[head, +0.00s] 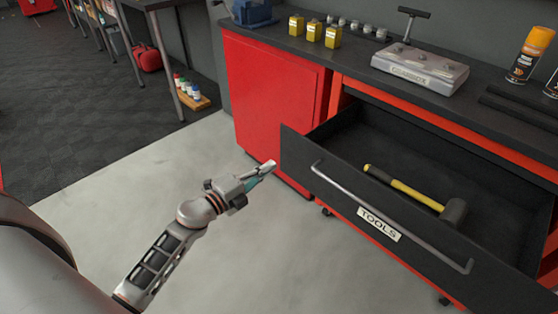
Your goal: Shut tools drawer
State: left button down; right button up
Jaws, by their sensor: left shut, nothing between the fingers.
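The tools drawer (410,228) stands pulled out of the red workbench cabinet at the right of the head view. Its dark front carries a long metal bar handle (391,220) and a white TOOLS label (379,224). A hammer (420,196) with a yellow and black handle lies inside. My left gripper (268,168) is shut and empty, just left of the drawer front's left end and close to it in the picture. I cannot tell whether it touches the drawer. My right gripper is not in view.
The dark worktop (350,62) above the drawer holds yellow boxes (314,31), a grey metal case (420,66) and an orange spray can (531,54). A red cabinet (270,110) stands left of the drawer. The floor (120,190) around my left arm is clear.

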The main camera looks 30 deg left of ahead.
aim_at(287, 155)
pick_arm(q)
jog(key=x, duration=0.3)
jog(key=shift+w+d+f, duration=0.1)
jog(key=shift+w+d, duration=0.05)
jog(key=shift+w, duration=0.25)
jog(key=shift+w+d, duration=0.15)
jog(key=shift+w, duration=0.2)
jog(key=shift+w, duration=0.1)
